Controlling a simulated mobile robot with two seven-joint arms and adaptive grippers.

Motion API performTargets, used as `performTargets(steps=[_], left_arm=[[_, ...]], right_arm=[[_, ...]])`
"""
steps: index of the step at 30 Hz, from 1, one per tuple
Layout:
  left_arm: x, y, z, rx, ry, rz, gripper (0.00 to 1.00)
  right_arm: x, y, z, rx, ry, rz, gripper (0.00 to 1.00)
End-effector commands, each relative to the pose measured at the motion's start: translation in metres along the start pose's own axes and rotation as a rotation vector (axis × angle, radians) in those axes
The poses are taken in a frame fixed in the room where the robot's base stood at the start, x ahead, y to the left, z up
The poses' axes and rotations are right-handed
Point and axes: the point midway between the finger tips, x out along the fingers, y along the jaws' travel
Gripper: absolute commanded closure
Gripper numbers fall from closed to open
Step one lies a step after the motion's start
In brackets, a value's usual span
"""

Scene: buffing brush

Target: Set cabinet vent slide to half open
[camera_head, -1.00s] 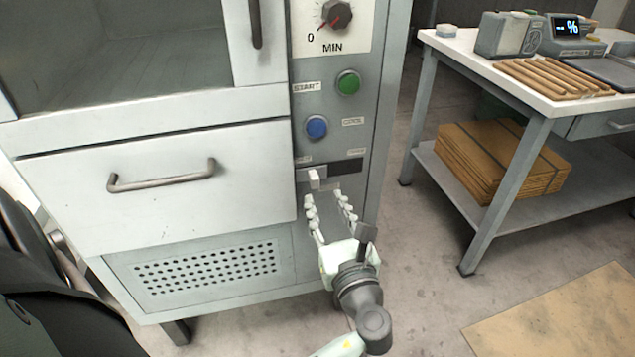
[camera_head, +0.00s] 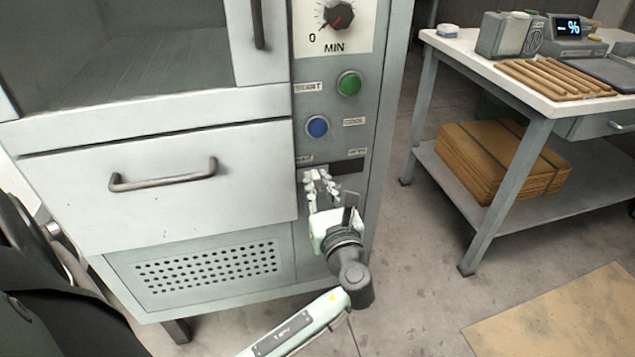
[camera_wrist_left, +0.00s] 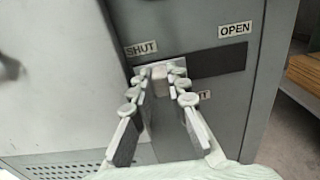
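The cabinet vent slide is a pale plate with a small knob (camera_wrist_left: 160,82) at the left end of a dark slot (camera_wrist_left: 218,61), just below the SHUT label (camera_wrist_left: 141,48). The OPEN label (camera_wrist_left: 235,29) is above the slot's right end. In the head view the dark slot (camera_head: 349,167) shows low on the cabinet's control panel. My left gripper (camera_head: 317,176) is at the slide, its fingers drawn in on both sides of the knob; it also shows in the wrist view (camera_wrist_left: 161,72). The fingertips partly hide the knob. My right gripper is not in view.
The cabinet's blue button (camera_head: 317,126) and green button (camera_head: 349,84) are above the slot. A drawer handle (camera_head: 163,176) sticks out to the left. A workbench (camera_head: 535,113) with wooden sticks stands to the right, with open floor between.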

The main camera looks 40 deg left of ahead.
Motion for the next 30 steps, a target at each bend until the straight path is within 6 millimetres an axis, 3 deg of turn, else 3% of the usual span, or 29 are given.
performTargets(steps=[2, 13, 15, 21, 30], left_arm=[[0.0, 0.0, 0.0, 0.0, 0.0, 0.001, 1.0], [0.0, -0.001, 0.0, 0.0, 0.001, 0.001, 1.0], [0.0, -0.009, 0.002, -0.002, 0.002, 0.002, 1.0], [0.0, -0.038, 0.001, 0.0, 0.001, 0.0, 1.0], [-0.001, -0.041, 0.0, -0.001, 0.001, -0.001, 1.0]], right_arm=[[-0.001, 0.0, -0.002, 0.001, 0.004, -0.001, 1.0], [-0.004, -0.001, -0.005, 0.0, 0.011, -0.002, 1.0], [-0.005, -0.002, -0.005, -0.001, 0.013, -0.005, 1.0], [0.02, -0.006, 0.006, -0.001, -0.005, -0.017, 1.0], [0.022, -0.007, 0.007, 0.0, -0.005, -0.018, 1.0]])
